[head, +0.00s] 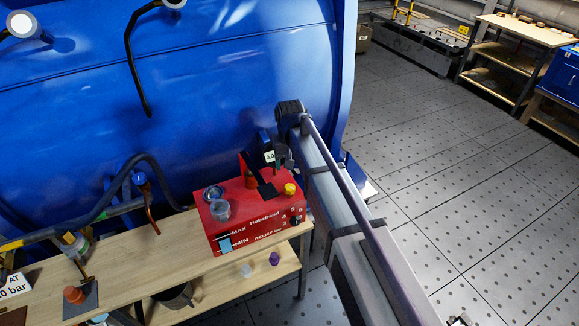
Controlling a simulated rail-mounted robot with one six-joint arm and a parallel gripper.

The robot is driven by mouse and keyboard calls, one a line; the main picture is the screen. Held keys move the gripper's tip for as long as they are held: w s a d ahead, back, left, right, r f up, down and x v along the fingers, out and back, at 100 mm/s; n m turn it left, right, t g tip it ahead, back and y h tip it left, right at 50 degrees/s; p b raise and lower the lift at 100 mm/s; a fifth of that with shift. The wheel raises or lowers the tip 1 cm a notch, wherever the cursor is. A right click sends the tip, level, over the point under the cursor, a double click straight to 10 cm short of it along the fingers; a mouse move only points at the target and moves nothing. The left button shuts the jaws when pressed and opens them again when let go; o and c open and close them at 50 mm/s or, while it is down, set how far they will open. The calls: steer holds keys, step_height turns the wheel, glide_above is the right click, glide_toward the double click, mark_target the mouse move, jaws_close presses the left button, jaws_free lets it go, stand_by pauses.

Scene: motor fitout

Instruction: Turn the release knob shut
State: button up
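A red box (228,243) with white MAX and MIN lettering stands on the wooden bench. A black round knob (295,220) sits on the right end of its front face, beside small white lettering that I cannot read surely. A yellow knob (290,189) sits on top of the box near its right edge. I cannot tell for sure which one is the release knob, or how far it is turned. My gripper (268,181) shows as dark parts above the box top, left of the yellow knob. Its fingertips are too small and dark to tell open from shut.
The large blue drum (220,90) closes off the back. Pipes and hoses (105,207) lie left. Free perforated floor (450,150) lies right.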

mark_target(290, 186)
step_height(290, 186, down, 11)
steer(key=n+b, duration=0.9)
steer(key=b, duration=0.2)
steer(key=shift+w, duration=0.1)
steer(key=shift+r, duration=0.1)
steer(key=shift+c, duration=0.4)
steer(key=c, duration=0.8)
steer(key=shift+c, duration=0.2)
